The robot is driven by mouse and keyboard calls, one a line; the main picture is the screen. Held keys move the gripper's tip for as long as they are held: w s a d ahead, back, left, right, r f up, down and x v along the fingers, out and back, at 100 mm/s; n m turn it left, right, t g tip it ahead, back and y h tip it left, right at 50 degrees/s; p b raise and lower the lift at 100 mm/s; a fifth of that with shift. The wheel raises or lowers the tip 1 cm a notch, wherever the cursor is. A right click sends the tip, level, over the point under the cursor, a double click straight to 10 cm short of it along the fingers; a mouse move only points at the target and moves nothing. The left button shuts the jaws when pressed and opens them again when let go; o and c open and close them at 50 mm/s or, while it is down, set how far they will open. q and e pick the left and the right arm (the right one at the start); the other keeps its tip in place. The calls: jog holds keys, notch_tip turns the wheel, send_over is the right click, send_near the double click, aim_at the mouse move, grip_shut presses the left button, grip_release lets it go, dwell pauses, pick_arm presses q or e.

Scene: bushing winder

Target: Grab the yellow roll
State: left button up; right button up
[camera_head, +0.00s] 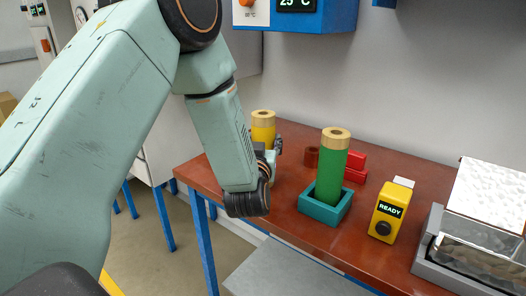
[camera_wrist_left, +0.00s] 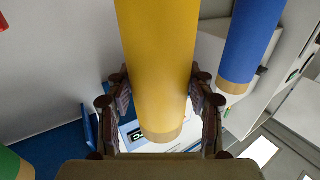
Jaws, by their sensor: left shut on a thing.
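The yellow roll (camera_head: 263,133) stands upright with a tan end on top, at the back left of the red-brown table. My left gripper (camera_head: 271,152) is at its side, low on the roll, with the arm coming in from the left. In the left wrist view the yellow roll (camera_wrist_left: 158,60) passes between the two fingers of my left gripper (camera_wrist_left: 160,95), which are shut on it. My arm hides the roll's lower part in the head view, so I cannot tell whether it touches the table. My right gripper is not in view.
A green roll (camera_head: 331,170) stands in a teal holder (camera_head: 322,212) to the right, with red blocks (camera_head: 356,163) behind it. A yellow READY box (camera_head: 387,213) and a metal machine (camera_head: 480,235) stand farther right. A blue roll (camera_wrist_left: 252,40) shows beside the yellow one.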

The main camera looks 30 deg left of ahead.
pick_arm(q)
jog(key=shift+a+f, duration=0.1)
jog(key=shift+f, duration=0.05)
jog(key=shift+c, duration=0.6)
jog(key=shift+d, duration=0.25)
jog(key=c, duration=0.5)
jog(key=shift+c, duration=0.5)
jog(key=shift+a, duration=0.1)
